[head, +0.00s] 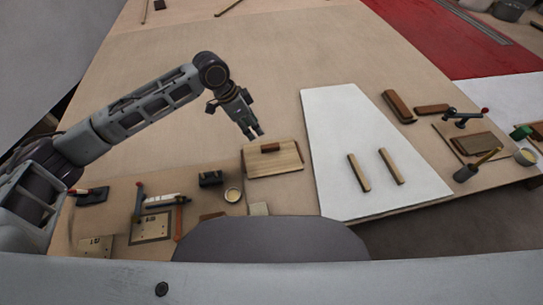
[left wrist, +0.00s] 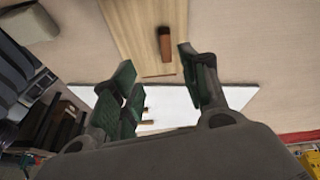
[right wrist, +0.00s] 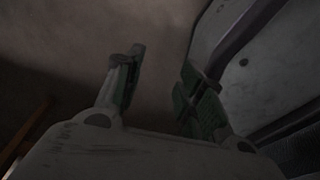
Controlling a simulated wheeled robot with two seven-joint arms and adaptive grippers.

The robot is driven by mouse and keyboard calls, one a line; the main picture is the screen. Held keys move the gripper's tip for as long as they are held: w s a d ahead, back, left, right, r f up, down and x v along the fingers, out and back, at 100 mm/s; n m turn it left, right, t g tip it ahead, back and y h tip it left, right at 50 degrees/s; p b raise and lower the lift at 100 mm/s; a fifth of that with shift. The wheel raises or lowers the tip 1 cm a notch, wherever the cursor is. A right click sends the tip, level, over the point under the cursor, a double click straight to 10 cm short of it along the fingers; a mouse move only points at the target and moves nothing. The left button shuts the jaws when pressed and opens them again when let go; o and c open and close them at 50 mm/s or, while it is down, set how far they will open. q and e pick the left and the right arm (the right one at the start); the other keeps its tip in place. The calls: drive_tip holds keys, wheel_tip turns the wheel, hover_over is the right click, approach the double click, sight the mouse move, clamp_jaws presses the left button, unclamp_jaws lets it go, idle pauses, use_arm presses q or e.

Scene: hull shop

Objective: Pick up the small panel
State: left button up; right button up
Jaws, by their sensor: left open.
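The small panel (head: 287,161) is a pale wooden board with a dark reddish-brown block (head: 271,147), perhaps a handle, on top. It lies flat on the bench near the middle of the head view. In the left wrist view the panel (left wrist: 128,22) and its block (left wrist: 164,43) show just beyond the fingers. My left gripper (head: 254,134) is open and empty, above and just behind the panel's far left edge, apart from it. Its fingers also show in the left wrist view (left wrist: 156,62). My right gripper (right wrist: 162,68) is open and empty, in the right wrist view only.
A white panel (head: 335,125) with two wooden bars (head: 358,172) lies right of the small panel. Left of it are a black box (head: 210,179), a cup (head: 233,194) and a clamp fixture (head: 151,227). More blocks and tools lie at right.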

use_arm(q)
drive_tip(key=shift+w+d+r+m, duration=0.1)
drive_tip(key=shift+w+d+m, duration=0.1)
drive_tip(key=shift+m, duration=0.8)
use_arm(e)
drive_tip(key=shift+d, duration=0.3)
drive_tip(key=shift+a, duration=0.1)
use_arm(q)
hover_over(264, 148)
wheel_tip(264, 148, down, 8)
drive_tip(key=shift+s+a+r, duration=0.1)
drive_tip(key=shift+s+r, duration=0.05)
drive_tip(key=shift+r, duration=0.05)
drive_tip(key=shift+f, duration=0.2)
use_arm(e)
drive_tip(key=shift+d+f, duration=0.15)
drive_tip(key=shift+d, duration=0.1)
drive_tip(key=shift+a, duration=0.1)
